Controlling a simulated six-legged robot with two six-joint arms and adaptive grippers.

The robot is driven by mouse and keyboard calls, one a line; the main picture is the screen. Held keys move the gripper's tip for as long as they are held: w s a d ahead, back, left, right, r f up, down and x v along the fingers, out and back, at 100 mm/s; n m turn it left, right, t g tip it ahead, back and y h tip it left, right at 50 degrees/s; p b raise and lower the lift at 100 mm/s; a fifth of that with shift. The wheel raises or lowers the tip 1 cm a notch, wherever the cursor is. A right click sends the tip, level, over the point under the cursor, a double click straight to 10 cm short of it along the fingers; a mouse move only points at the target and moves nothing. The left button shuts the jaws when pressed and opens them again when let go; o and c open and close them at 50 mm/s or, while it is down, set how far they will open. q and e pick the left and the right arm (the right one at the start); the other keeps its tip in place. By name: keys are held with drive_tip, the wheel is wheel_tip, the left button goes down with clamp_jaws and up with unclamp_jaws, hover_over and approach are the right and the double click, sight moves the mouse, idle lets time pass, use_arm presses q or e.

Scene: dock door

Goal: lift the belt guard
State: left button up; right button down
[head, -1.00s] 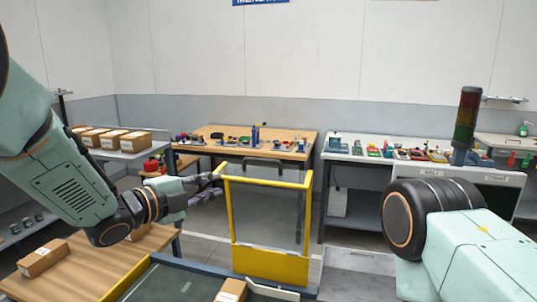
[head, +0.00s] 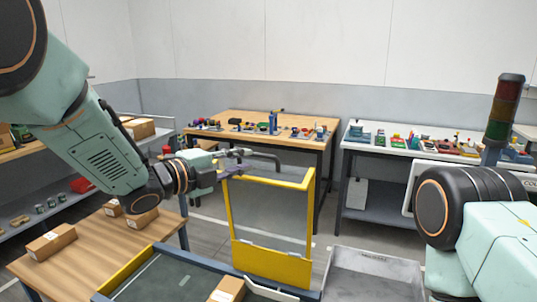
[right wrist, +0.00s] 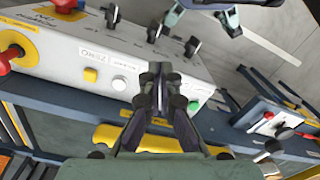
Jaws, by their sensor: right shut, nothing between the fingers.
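The belt guard (head: 272,262) is a yellow frame with a clear grey panel and a solid yellow lower part, in the middle of the head view. It stands upright behind the dark conveyor. A dark bar-shaped handle (head: 266,157) shows at its top. My left gripper (head: 240,162) is at the guard's top left corner, beside the handle. Its fingers look spread; whether they touch the handle I cannot tell. In the right wrist view my right gripper (right wrist: 157,72) is shut and empty, in front of a grey control panel (right wrist: 75,48). The right fingers are hidden in the head view.
The conveyor (head: 175,280) carries a carton (head: 228,289) at the front. A wooden table (head: 95,245) with cartons is at left. A grey bin (head: 372,278) stands right of the guard. Two benches with small items are behind. The panel has a red knob (right wrist: 12,52).

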sight(257, 156)
use_arm(q)
drive_tip(key=shift+w+d+p, duration=0.2)
drive_tip(key=shift+w+p, duration=0.1)
drive_tip(key=shift+w, duration=0.35)
drive_tip(key=p+x, duration=0.1)
drive_tip(key=x, duration=0.4)
drive_tip(key=shift+w+d+f, duration=0.1)
drive_tip(key=shift+d, duration=0.35)
drive_tip(key=shift+a, duration=0.6)
drive_tip(key=shift+d, duration=0.5)
clamp_jaws()
drive_tip(key=shift+a, duration=0.1)
use_arm(e)
drive_tip(key=shift+s+a+r, duration=0.1)
drive_tip(key=shift+a+r, duration=0.15)
drive_tip(key=shift+r, duration=0.3)
drive_tip(key=shift+a+r, duration=0.2)
drive_tip(key=shift+r, duration=0.3)
